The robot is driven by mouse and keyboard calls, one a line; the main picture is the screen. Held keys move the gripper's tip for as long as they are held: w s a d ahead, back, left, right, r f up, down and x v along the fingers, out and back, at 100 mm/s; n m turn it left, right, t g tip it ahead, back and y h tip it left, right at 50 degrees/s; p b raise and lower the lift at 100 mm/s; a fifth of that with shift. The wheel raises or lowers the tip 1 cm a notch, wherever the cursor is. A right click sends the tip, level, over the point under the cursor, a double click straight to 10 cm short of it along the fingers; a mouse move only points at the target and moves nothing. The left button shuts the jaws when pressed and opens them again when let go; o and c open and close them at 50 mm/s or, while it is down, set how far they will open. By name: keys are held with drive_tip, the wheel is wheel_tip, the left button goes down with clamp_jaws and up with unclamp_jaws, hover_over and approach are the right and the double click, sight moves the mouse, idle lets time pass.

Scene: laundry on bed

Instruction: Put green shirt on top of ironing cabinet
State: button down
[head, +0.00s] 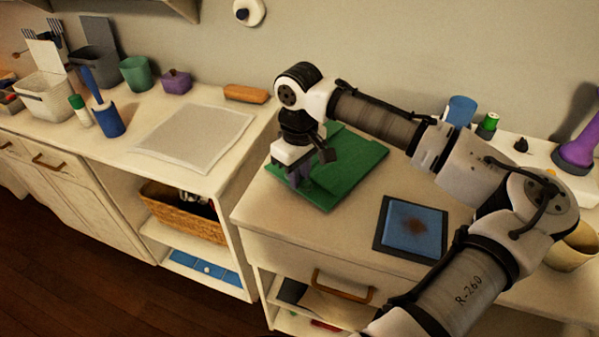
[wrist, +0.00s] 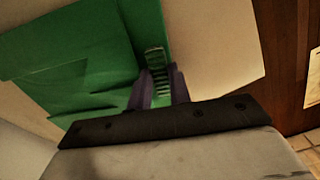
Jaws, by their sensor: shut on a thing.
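The green shirt (head: 350,165) is a flat, folded green piece on the top of the white cabinet (head: 262,212), near its left edge. It also shows in the wrist view (wrist: 85,60). My gripper (head: 301,178) points down at the shirt's left side and is shut on it. In the wrist view its purple fingers (wrist: 158,88) meet at the shirt's edge. The exact grip between the fingertips is partly hidden. I cannot tell whether the whole shirt rests on the cabinet top.
A lower counter (head: 125,155) at the left holds a pale folded cloth (head: 195,137), bins and bottles. A wicker basket (head: 183,212) sits on a shelf below. My arm spans the right side.

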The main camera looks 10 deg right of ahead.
drive_tip(key=shift+f, duration=0.15)
drive_tip(key=c, duration=1.3)
unclamp_jaws()
wheel_tip(320, 180, up, 12)
drive_tip(key=b, duration=0.1)
